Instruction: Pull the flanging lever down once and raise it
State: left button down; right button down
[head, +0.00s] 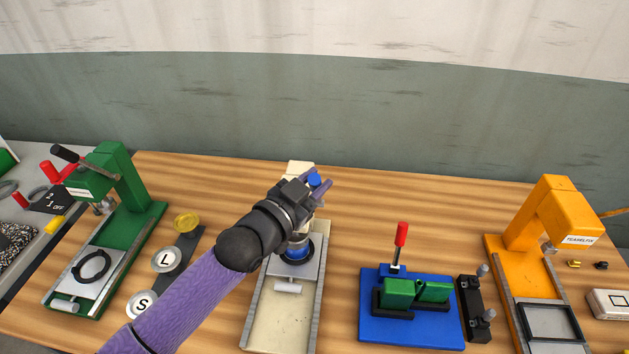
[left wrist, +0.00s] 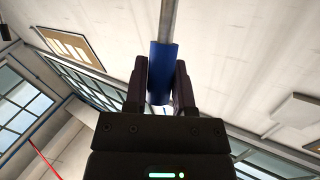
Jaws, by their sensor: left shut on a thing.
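My left gripper (head: 318,187) is shut on the blue lever handle (head: 314,179) above the cream press (head: 282,325) in the middle of the table. In the left wrist view the blue handle (left wrist: 161,72) sits between the two dark fingers, and a grey metal rod (left wrist: 168,18) runs on from it toward the top of the picture. My arm and wrist hide most of the press's upper part. A blue and metal tool part (head: 298,249) shows below my wrist, over a dark ring on the press bed. My right gripper is out of view.
A blue fixture (head: 412,333) with a red-handled lever stands to the right. An orange press (head: 552,212) is farther right.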

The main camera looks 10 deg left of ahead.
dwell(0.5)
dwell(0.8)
pick_arm(q)
jog(key=shift+f, duration=0.15)
jog(key=shift+s+f+t+b, duration=0.3)
jog(key=shift+s+f+b, duration=0.1)
jog(key=shift+b, duration=0.25)
jog(key=s+f+m+t+h+b, duration=0.3)
jog(key=s+f+m+h+b, duration=0.1)
jog(key=b, duration=0.7)
jog(key=shift+s+f+m+h, duration=0.45)
jog(key=shift+s+f, duration=0.2)
jog(key=shift+f, duration=0.35)
jog(key=shift+c, duration=2.2)
grip_release()
jog(key=shift+r, duration=0.1)
